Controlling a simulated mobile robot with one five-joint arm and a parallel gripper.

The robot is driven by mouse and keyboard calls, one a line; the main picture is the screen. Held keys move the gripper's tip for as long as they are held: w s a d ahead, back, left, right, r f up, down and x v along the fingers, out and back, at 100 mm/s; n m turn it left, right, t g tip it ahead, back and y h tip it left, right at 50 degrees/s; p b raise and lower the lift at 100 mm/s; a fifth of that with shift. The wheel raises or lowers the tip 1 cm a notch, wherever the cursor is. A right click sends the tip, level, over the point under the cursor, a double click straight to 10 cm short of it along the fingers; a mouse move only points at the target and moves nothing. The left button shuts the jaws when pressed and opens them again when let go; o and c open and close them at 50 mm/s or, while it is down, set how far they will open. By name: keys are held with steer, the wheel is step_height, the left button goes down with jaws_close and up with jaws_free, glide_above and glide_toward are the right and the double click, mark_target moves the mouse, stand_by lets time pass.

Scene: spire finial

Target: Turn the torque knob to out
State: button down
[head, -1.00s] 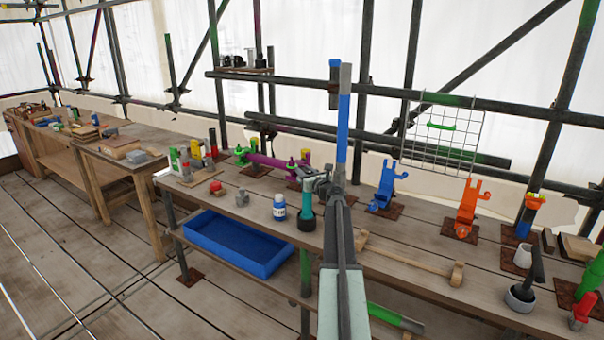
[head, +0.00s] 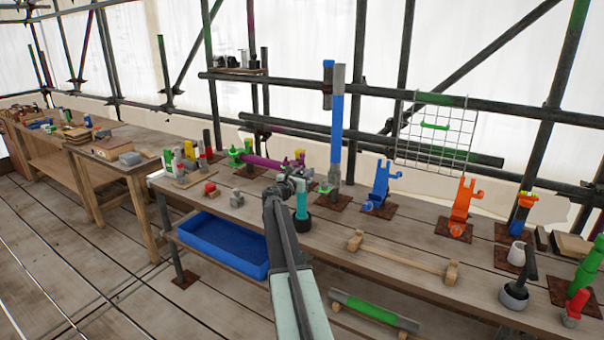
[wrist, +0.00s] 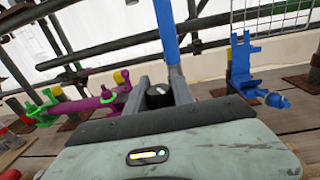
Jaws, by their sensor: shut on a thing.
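The torque knob is black with a white mark (wrist: 159,95) and sits between my two fingers in the wrist view. In the head view, my gripper (head: 296,180) is at the top of an upright teal body (head: 302,205) with a black base on the bench. My gripper is shut on the knob, which it mostly hides in the head view. The knob's scale and any "out" marking are too small or hidden to read.
A tall blue post (head: 337,130) stands just behind my gripper. A blue bracket (head: 380,183) and an orange bracket (head: 462,205) stand to the right, a purple pipe (head: 262,160) to the left. A wooden bar (head: 400,252) lies in front at right.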

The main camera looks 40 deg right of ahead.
steer(key=m+g, duration=0.1)
steer(key=g, duration=0.1)
steer(key=m+g, duration=0.2)
steer(key=g, duration=0.1)
steer(key=shift+s+d+h, duration=0.15)
steer(key=shift+s+h, duration=0.05)
steer(key=shift+h, duration=0.2)
steer(key=shift+s+m+g, duration=0.25)
steer(key=shift+m+g, duration=0.5)
steer(key=shift+g, duration=0.3)
steer(key=shift+s+m+g, duration=0.2)
steer(key=shift+m+g, duration=0.55)
steer(key=shift+g, duration=0.3)
steer(key=shift+s+y, duration=0.1)
steer(key=shift+y, duration=0.2)
steer(key=c, duration=1.1)
jaws_free()
steer(key=v, duration=0.8)
